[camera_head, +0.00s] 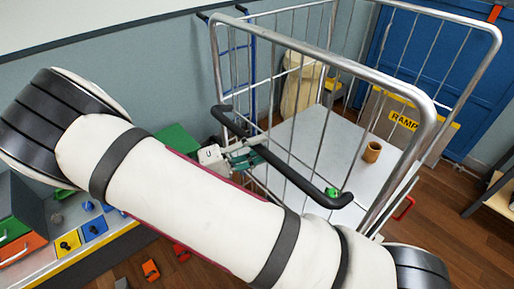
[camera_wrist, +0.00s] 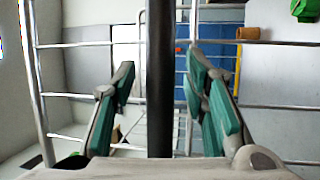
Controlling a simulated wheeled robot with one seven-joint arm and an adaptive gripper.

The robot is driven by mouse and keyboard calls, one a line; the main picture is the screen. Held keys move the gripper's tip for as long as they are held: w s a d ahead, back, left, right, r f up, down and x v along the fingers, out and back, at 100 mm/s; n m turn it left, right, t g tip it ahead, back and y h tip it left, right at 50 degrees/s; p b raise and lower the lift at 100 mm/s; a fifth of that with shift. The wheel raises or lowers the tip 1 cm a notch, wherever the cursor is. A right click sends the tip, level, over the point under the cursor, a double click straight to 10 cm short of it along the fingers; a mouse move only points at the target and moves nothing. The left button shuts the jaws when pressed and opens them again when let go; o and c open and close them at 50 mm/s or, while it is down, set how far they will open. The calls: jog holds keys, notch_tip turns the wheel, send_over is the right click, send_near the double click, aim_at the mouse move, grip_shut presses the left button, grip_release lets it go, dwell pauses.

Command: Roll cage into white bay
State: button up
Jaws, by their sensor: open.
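The roll cage (camera_head: 288,42) is a grey tubular metal frame with thin upright bars and a pale base panel (camera_head: 325,140). A black handle bar (camera_head: 300,179) runs across its near side. My gripper (camera_head: 247,158), with green finger pads, is at the handle bar's left part. In the wrist view the handle bar (camera_wrist: 160,125) stands upright between the two open fingers (camera_wrist: 160,70), with gaps on both sides. A brown cup (camera_head: 372,152) stands on the cage's panel. A small green object (camera_head: 333,192) shows near the handle's right end. I cannot make out a white bay.
A board marked RAMP (camera_head: 403,121) and a blue door (camera_head: 430,85) are behind the cage. A shelf (camera_head: 499,192) stands at the right. An orange toy car (camera_head: 151,270) lies on the wooden floor.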

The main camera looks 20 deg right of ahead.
jog(key=a+f, duration=0.2)
jog(key=a, duration=1)
jog(key=shift+w, duration=0.3)
jog(key=shift+d, duration=0.1)
